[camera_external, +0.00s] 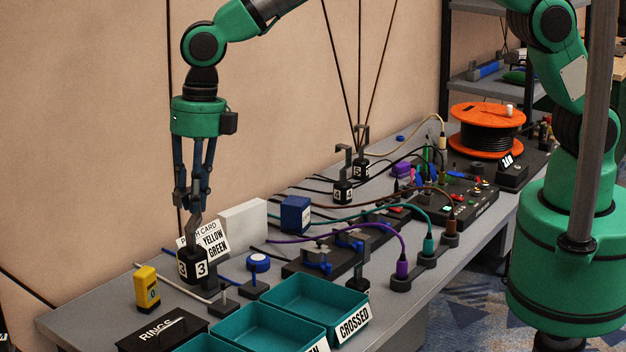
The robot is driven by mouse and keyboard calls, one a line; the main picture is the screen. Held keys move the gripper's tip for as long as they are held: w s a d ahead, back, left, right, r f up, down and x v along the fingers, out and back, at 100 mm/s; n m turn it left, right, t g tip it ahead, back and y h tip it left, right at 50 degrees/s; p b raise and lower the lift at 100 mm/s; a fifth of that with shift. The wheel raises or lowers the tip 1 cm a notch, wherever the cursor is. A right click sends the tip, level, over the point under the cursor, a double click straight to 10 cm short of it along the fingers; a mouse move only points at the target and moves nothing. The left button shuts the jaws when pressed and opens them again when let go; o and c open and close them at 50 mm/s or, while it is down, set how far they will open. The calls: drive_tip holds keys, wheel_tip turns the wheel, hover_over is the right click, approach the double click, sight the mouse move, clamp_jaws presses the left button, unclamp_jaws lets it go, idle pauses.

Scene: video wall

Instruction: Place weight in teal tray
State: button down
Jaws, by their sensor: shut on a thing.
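A black block-shaped weight (192,268) marked 3 is at the left part of the table. My gripper (194,215) points down above it, its fingers shut on the weight's grey upright handle. I cannot tell whether the weight's base touches the table. Three teal trays are at the front edge, to the right of and nearer than the weight. The tray labelled CROSSED (350,298) is the rightmost. The middle tray (222,331) has a partly hidden label. The third tray (204,345) is cut off by the frame's lower edge. The tray floors that show look empty.
A patch card (212,240) stands just behind the weight. A yellow device (147,288) and a black RINGS plate (163,332) are left. A blue knob (258,263) and a blue cube (295,214) are right. Other hooked weights (343,190) and cables lie farther back.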

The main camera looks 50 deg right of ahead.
drive_tip(key=s+a+n, duration=0.2)
drive_tip(key=s+a, duration=0.3)
drive_tip(key=s, duration=0.3)
drive_tip(key=f, duration=1.1)
drive_tip(key=shift+w, duration=0.2)
drive_tip(key=shift+f, duration=0.1)
wheel_tip(320, 180, down, 6)
drive_tip(key=shift+b, duration=0.45)
drive_tip(key=shift+f, duration=1.85)
drive_tip(key=shift+f+b, duration=0.25)
drive_tip(key=shift+b, duration=0.1)
drive_tip(key=c, duration=1.5)
unclamp_jaws()
drive_tip(key=shift+d, duration=0.1)
drive_tip(key=shift+c, duration=0.2)
drive_tip(key=shift+r, duration=0.1)
